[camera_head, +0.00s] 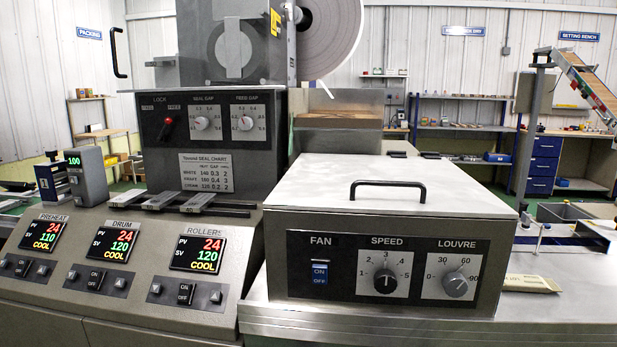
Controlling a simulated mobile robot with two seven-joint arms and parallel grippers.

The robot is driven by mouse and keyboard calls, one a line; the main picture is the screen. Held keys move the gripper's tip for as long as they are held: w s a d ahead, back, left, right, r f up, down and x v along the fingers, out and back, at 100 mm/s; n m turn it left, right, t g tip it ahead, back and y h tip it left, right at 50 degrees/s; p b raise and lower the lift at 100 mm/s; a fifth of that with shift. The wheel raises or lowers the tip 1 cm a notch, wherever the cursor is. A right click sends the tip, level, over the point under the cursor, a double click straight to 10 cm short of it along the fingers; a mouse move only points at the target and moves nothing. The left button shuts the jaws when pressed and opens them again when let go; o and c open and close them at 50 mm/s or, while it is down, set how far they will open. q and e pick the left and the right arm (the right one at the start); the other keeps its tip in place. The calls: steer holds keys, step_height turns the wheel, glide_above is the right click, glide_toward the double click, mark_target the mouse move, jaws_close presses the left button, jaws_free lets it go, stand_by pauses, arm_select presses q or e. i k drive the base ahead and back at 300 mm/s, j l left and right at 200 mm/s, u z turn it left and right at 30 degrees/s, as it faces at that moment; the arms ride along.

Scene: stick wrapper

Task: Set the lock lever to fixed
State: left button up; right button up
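The lock lever (166,125) is on the upper left of the dark control panel (210,133), under the word LOCK. It has a red tip and a dark stem. The red tip points up and slightly right, toward the FREE label (173,107). The other label (147,107), on the left, is too small to read surely. Neither of my grippers shows in the head view, and nothing touches the lever.
The seal gap knob (201,123) and feed gap knob (245,123) sit right of the lever. Short grey bars (180,199) jut out below the panel. A lidded box with a black handle (387,190) stands at front right. The space before the lever looks clear.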

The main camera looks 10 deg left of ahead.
mark_target(162, 138)
steer(key=j+u, duration=0.8)
steer(key=j, duration=0.1)
